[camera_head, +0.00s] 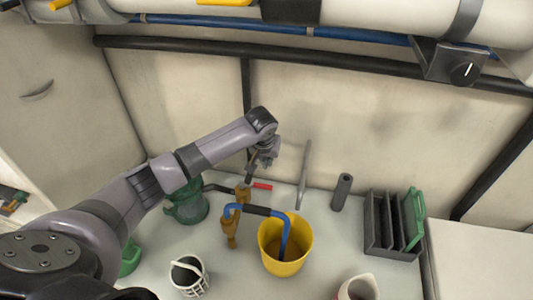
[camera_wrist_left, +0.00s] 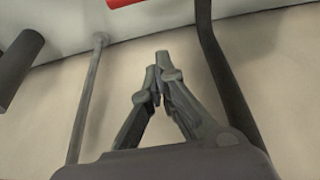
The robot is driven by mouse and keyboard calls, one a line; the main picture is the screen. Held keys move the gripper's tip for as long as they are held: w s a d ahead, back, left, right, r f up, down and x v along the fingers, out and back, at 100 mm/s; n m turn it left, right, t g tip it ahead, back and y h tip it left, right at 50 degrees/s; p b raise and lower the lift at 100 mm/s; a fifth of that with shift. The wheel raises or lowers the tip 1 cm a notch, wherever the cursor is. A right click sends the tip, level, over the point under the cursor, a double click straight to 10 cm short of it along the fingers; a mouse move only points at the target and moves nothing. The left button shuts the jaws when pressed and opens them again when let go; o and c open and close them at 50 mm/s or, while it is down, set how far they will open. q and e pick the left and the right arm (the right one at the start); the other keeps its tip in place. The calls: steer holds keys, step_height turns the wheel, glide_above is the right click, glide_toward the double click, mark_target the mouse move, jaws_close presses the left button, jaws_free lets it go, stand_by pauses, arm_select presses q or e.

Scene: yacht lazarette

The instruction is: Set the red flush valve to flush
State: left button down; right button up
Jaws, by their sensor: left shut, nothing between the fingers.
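The red flush valve handle (camera_head: 262,186) sits on a brass valve body (camera_head: 242,192) near the back wall, with its lever pointing right. Below it a blue pipe (camera_head: 232,207) leads over to a yellow bucket (camera_head: 285,245). My left gripper (camera_head: 266,160) is shut and empty, just above and behind the red handle, apart from it as far as I can tell. In the left wrist view the shut fingertips (camera_wrist_left: 162,66) point up the picture, and a bit of red (camera_wrist_left: 122,2) shows at the top edge. My right gripper is out of view.
A green jug (camera_head: 187,208) and a white basket (camera_head: 189,275) stand left of the valve. A grey rod (camera_head: 304,175), a dark cylinder (camera_head: 341,192) and a grey rack (camera_head: 378,222) stand to the right. A black pipe (camera_head: 246,90) runs down the wall behind.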

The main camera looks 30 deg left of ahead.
arm_select(q)
steer(key=s+f+p, duration=0.1)
steer(key=s+d+f+p, duration=0.1)
steer(key=s, duration=0.1)
steer(key=shift+s+f, duration=0.1)
steer(key=shift+f, duration=0.15)
stand_by(0.4)
steer(key=shift+s+r+m+p, duration=0.1)
steer(key=shift+s+m+p, duration=0.1)
steer(key=shift+m+p, duration=0.2)
